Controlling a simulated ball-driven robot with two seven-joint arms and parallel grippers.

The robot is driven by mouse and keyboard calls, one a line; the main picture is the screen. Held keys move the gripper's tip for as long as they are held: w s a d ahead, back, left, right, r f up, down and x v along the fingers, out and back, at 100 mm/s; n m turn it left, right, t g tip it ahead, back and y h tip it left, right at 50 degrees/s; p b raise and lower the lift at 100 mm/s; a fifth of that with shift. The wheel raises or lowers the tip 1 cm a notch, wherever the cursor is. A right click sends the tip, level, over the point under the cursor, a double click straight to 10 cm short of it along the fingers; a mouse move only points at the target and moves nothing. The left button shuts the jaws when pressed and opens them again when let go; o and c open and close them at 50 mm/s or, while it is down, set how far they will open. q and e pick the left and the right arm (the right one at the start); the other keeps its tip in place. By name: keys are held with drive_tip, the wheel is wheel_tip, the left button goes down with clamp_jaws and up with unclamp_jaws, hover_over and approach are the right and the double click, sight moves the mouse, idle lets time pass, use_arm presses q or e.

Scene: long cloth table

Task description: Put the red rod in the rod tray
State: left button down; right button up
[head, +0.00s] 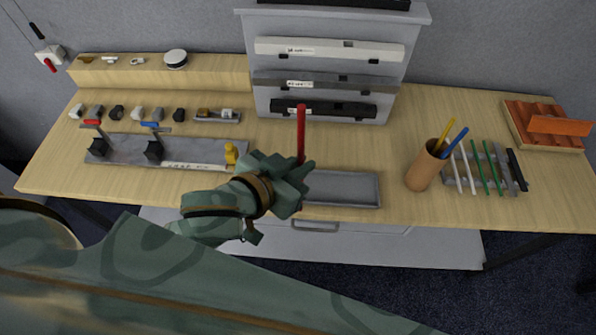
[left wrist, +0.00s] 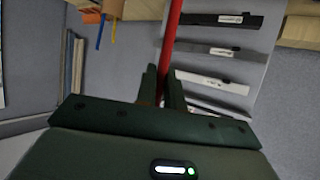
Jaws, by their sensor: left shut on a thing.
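The red rod (head: 301,130) stands upright in the head view, its lower end hidden by my left gripper (head: 300,172). My left gripper is shut on it. In the left wrist view the rod (left wrist: 172,32) runs up from between the two fingers (left wrist: 163,92). A shallow grey tray (head: 345,202) lies empty just right of and partly behind the gripper. A slotted tray (head: 499,167) with several white, green and dark rods lies farther right. I cannot tell from looks alone which is the rod tray. My right gripper is not in view.
A tan cup (head: 420,172) with a yellow and a blue stick stands between the two trays. A grey stand (head: 388,97) with dark and white bars rises behind. A grey fixture plate (head: 200,147) with clamps lies left. An orange-topped block (head: 548,125) is far right.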

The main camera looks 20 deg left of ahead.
use_arm(q)
drive_tip(key=w+a+f+b, duration=0.1)
drive_tip(key=w+a+f, duration=0.1)
drive_tip(key=w+f, duration=0.4)
drive_tip(key=w+a+f+b, duration=0.2)
drive_tip(key=w+f, duration=0.4)
drive_tip(key=shift+a+f, duration=0.25)
drive_tip(key=shift+f, duration=0.1)
drive_tip(key=c, duration=1.5)
unclamp_jaws()
drive_tip(key=p+v, duration=0.1)
drive_tip(key=v, duration=1.1)
